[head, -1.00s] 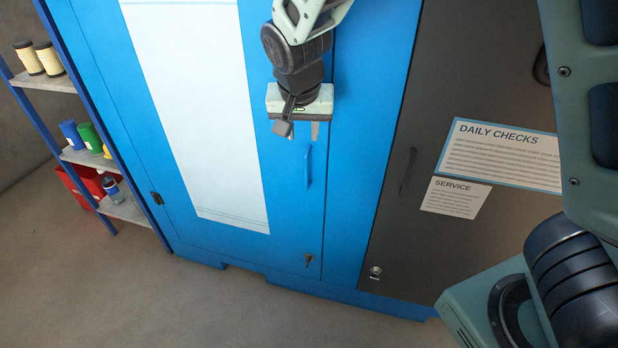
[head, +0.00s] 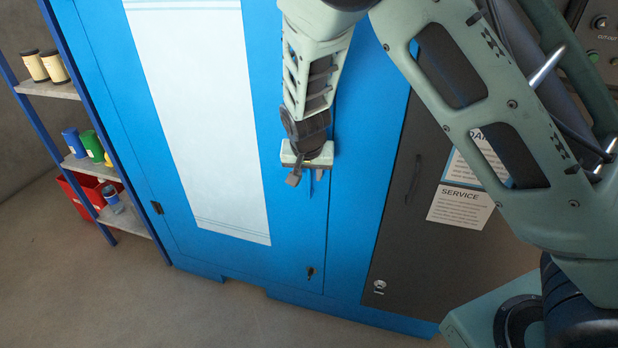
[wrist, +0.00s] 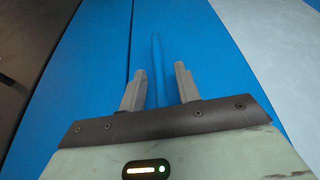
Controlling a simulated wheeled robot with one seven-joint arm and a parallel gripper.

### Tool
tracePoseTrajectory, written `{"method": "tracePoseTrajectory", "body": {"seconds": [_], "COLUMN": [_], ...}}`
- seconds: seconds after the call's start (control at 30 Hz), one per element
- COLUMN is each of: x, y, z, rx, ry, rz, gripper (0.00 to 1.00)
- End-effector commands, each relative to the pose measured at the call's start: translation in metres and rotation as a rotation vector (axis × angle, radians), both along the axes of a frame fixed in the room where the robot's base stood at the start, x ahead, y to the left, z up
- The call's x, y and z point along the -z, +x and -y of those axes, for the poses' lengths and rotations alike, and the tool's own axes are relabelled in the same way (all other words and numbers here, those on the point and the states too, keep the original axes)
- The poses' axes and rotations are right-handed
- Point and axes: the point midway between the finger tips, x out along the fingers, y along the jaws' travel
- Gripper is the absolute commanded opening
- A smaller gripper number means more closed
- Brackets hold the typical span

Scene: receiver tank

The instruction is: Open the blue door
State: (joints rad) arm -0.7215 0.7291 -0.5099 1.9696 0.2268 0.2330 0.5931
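The blue door (head: 285,220) with a large white panel is shut in the blue cabinet front. Its blue bar handle shows in the wrist view (wrist: 157,70), running lengthwise between my two fingers. My gripper (wrist: 160,85) is open, with a finger on each side of the handle and a visible gap to each. In the head view my gripper (head: 306,178) is at the door's right side and hides most of the handle. A small key or lock (head: 310,272) sits low on the door. A hinge (head: 157,208) is on its left edge.
A dark grey door (head: 395,240) with its own handle and paper notices (head: 460,206) stands to the right. A shelf (head: 75,165) with cans and a red bin (head: 88,190) stands at the left. The floor (head: 180,310) in front is clear.

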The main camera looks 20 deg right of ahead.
Motion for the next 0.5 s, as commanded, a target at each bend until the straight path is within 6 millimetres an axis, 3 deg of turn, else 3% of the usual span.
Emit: {"method": "tracePoseTrajectory", "body": {"seconds": [0.2,0.5], "x": [0.0145,0.0153], "y": [0.0058,0.0060], "z": [0.0025,0.0025], "rx": [0.001,0.000], "ry": [0.001,0.001], "rz": [0.001,0.000], "gripper": [0.33,0.30]}}
